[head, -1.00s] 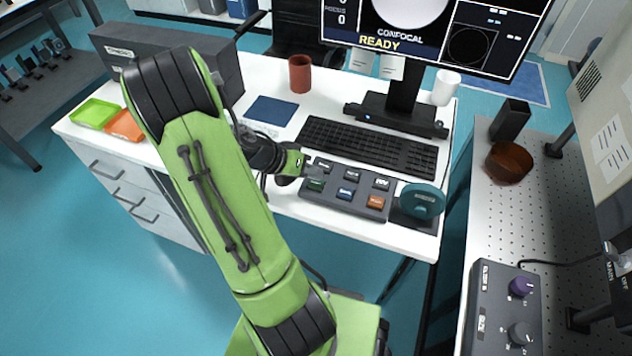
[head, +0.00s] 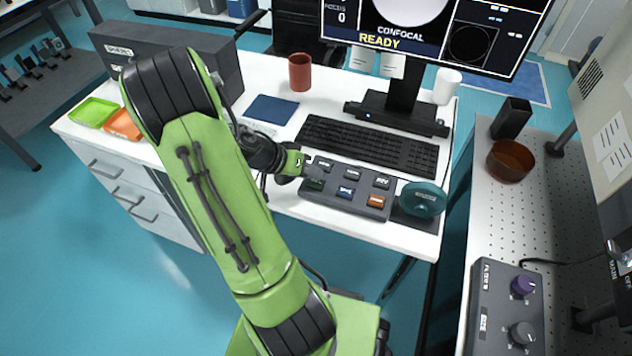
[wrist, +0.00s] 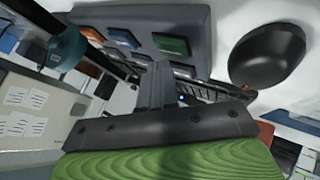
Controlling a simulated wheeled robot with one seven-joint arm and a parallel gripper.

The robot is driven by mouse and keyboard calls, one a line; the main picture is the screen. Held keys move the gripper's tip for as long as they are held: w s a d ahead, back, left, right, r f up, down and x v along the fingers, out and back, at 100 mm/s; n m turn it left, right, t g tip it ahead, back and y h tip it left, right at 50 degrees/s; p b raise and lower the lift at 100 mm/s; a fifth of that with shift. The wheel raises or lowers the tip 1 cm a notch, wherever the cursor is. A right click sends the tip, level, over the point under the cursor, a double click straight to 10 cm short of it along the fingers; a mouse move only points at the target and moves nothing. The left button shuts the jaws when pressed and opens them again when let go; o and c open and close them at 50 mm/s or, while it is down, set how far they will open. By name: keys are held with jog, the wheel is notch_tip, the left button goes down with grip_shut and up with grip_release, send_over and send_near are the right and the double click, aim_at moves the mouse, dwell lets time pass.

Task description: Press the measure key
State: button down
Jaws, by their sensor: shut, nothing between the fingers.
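The key panel (head: 332,197) is a dark grey box on the white desk with two rows of keys. Its front row has a green key (head: 315,185), a blue key (head: 346,190) and an orange key (head: 376,201); the back row is grey. I cannot read which label says measure. My gripper (head: 314,172) is shut and empty, its tips over the panel's left part, close to the green key. Contact cannot be told. In the wrist view the shut fingers (wrist: 158,86) point at the panel (wrist: 195,22), near the green key (wrist: 171,46).
A keyboard (head: 368,147) lies behind the panel and a teal round object (head: 423,199) stands at its right. A dark mouse (wrist: 268,55) is close to the gripper. The monitor (head: 440,30) reads READY. A red mug (head: 300,72) stands farther back.

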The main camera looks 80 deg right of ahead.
aim_at(311, 182)
jog(key=shift+f+b, duration=0.45)
jog(key=shift+f, duration=0.1)
dwell(0.6)
jog(key=shift+r+p, duration=0.6)
jog(key=shift+r, duration=0.25)
jog(key=shift+r+p, duration=1.85)
jog(key=shift+r, duration=0.65)
